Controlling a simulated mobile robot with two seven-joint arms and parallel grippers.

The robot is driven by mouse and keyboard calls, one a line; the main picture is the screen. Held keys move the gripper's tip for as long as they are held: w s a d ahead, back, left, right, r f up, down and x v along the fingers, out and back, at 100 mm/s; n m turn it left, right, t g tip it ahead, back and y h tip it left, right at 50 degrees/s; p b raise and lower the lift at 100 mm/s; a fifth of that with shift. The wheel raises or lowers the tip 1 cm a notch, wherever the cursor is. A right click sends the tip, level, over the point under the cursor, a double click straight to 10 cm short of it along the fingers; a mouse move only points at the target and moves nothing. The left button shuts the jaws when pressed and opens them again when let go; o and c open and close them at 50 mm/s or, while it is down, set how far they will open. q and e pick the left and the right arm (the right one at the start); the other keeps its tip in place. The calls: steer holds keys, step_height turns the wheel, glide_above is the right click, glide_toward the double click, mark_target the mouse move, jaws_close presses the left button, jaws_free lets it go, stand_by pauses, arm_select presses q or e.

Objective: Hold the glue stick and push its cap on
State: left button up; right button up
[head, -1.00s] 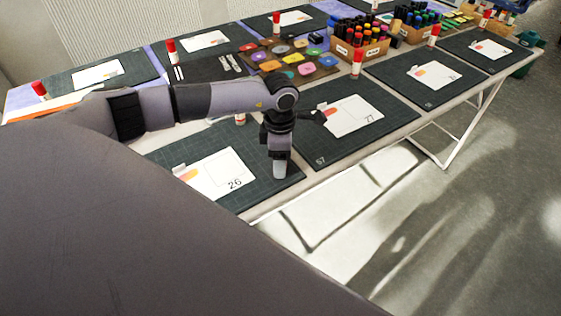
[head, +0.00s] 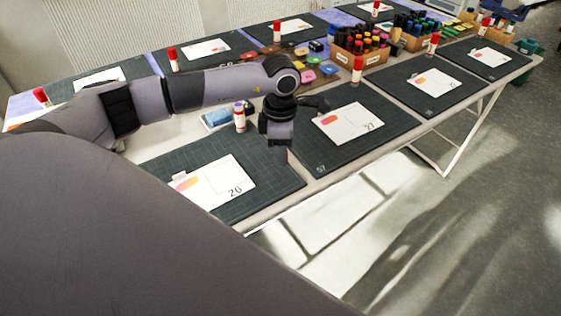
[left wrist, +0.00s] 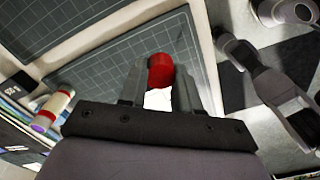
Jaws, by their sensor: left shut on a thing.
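My left gripper (head: 283,156) points down over the right edge of the near mat (head: 255,168). In the left wrist view its fingers (left wrist: 159,82) are closed around a red cap (left wrist: 160,70). A white patch shows behind the cap, between the fingers; I cannot tell whether it belongs to the held thing. A glue stick (head: 239,118) with a white body, red band and purplish top stands upright behind the near mat, left of the gripper and apart from it. It also shows in the left wrist view (left wrist: 51,110). My right gripper is out of view.
A card marked 26 (head: 228,176) lies on the near mat. A blue item (head: 218,115) lies beside the standing stick. To the right is a mat with card 27 (head: 348,122) and a red-capped stick (head: 357,70). Marker boxes (head: 361,52) stand farther back.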

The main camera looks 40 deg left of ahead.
arm_select(q)
step_height(320, 180, up, 15)
steer(key=shift+f+b, duration=0.1)
steer(key=shift+b, duration=0.25)
steer(key=s+d+f+m, duration=0.2)
steer(key=m, duration=0.6)
steer(key=s+d+f+m, duration=0.2)
steer(key=d+f+m, duration=0.1)
steer(key=m, duration=0.5)
steer(key=s+d+f+m, duration=0.2)
steer(key=d+f+m, duration=0.1)
steer(key=m, duration=0.5)
steer(key=shift+s+d+m, duration=0.1)
steer(key=shift+d+m, duration=0.15)
steer(key=shift+m, duration=0.15)
